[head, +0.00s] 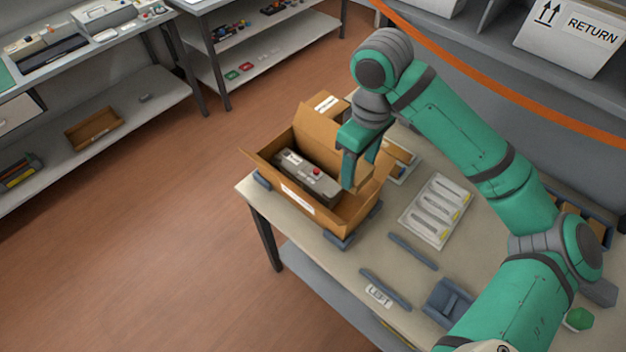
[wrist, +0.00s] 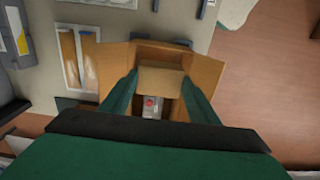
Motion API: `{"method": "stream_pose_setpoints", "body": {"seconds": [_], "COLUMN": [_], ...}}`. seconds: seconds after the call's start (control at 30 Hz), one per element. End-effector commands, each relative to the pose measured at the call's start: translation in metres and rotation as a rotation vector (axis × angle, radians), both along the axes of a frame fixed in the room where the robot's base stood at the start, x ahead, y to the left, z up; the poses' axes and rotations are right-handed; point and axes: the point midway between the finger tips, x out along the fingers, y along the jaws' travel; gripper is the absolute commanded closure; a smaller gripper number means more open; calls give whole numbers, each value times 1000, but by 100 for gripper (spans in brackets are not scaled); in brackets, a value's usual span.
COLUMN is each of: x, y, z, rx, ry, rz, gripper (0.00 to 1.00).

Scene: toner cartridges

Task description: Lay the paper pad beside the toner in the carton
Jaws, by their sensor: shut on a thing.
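The open brown carton (head: 345,213) stands on the table with its flaps spread. The grey toner (head: 298,172) with a red knob lies inside it, toward the left in the head view; part of it also shows in the wrist view (wrist: 152,108). My gripper (head: 356,170) is over the right side of the carton, beside the toner. It is shut on the brown paper pad (wrist: 162,79), which spans between both fingers in the wrist view. The pad is mostly hidden by the fingers in the head view. Whether it touches the carton floor I cannot tell.
A white tray with several slots (head: 436,210) lies right of the carton. Blue-grey strips (head: 413,251) and a blue-grey holder (head: 449,299) lie nearer. An orange band (head: 480,75) runs before the rear shelves. A white RETURN bin (head: 570,40) stands there.

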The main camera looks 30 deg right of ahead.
Motion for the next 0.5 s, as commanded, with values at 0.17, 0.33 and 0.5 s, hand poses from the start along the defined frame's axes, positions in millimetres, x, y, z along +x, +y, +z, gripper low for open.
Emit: {"method": "stream_pose_setpoints", "body": {"seconds": [0.17, 0.33, 0.5], "x": [0, -1, -1], "y": [1, 1, 0], "z": [-24, -63, -102], "rx": [5, 2, 1], "ry": [2, 2, 3], "rz": [0, -1, -1], "gripper": [69, 69, 69]}}
